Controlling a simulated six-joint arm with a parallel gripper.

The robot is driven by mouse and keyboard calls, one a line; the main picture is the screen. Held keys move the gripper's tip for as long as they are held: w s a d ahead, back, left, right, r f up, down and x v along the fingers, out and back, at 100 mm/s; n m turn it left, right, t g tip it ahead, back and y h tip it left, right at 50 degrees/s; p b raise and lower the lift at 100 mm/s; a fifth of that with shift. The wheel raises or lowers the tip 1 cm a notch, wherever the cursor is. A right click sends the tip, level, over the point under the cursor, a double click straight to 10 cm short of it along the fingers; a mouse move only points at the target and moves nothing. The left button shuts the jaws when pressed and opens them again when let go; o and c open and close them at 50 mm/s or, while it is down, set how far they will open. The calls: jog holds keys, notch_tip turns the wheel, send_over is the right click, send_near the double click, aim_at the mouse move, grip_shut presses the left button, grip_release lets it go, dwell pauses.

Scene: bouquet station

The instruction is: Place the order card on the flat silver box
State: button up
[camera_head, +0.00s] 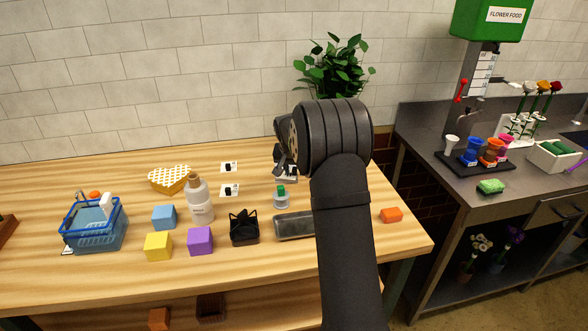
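Two small white cards with black marks lie on the wooden table, a far one (229,167) and a nearer one (229,190); I cannot read which is the order card. A flat grey, silver-looking box (294,226) lies near the table's front, its right end hidden behind my arm. My gripper (284,168) is low over the back of the table, right of the cards and behind the box. A pale thing shows just under its fingers, too small and covered to identify. The fingers are dark and partly hidden, so their opening and any hold are unclear.
A cream bottle (200,203), a black basket-like holder (244,228), a small jar with a green top (281,197) and coloured blocks (200,241) crowd the middle. A blue basket (95,228) and heart-shaped box (170,179) stand left. An orange block (391,215) lies right.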

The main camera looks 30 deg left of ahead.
aim_at(294, 176)
jog(key=v, duration=1.2)
jog(key=shift+r, duration=0.15)
jog(key=x, duration=1.2)
notch_tip(294, 176, up, 3)
jog(key=shift+f, duration=0.1)
jog(key=shift+r, duration=0.55)
